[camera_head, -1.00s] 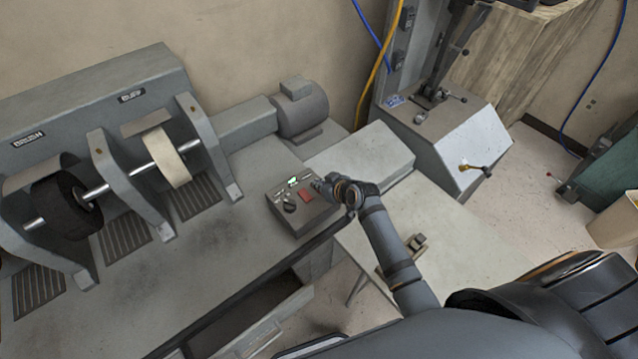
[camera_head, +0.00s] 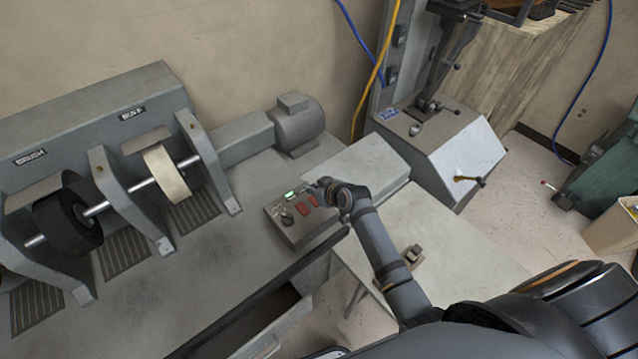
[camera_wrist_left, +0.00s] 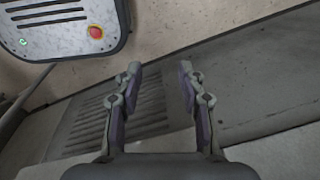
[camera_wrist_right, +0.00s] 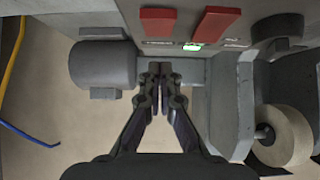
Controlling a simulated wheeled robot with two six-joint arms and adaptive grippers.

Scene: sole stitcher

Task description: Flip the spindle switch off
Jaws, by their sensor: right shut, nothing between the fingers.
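The grey control box (camera_head: 292,232) stands on the bench, with a dark knob (camera_head: 287,219), a small green-lit display (camera_head: 290,195) and two red rocker switches (camera_head: 302,209). In the right wrist view the red switches (camera_wrist_right: 157,22) (camera_wrist_right: 216,20) are at the top, with the green light (camera_wrist_right: 193,46) beside them. Their labels are too small to read. My right gripper (camera_head: 322,186) is shut and empty, just beyond the switches, with its fingertips together (camera_wrist_right: 160,70). My left gripper (camera_wrist_left: 160,75) is open and empty in the left wrist view; the head view does not show it.
The brush wheel (camera_head: 70,215) and buff wheel (camera_head: 167,172) sit on a shaft at left. A motor (camera_head: 298,125) stands behind the box. A grey machine (camera_head: 455,150) is at the back right. The left wrist view shows a panel with a red button (camera_wrist_left: 96,32).

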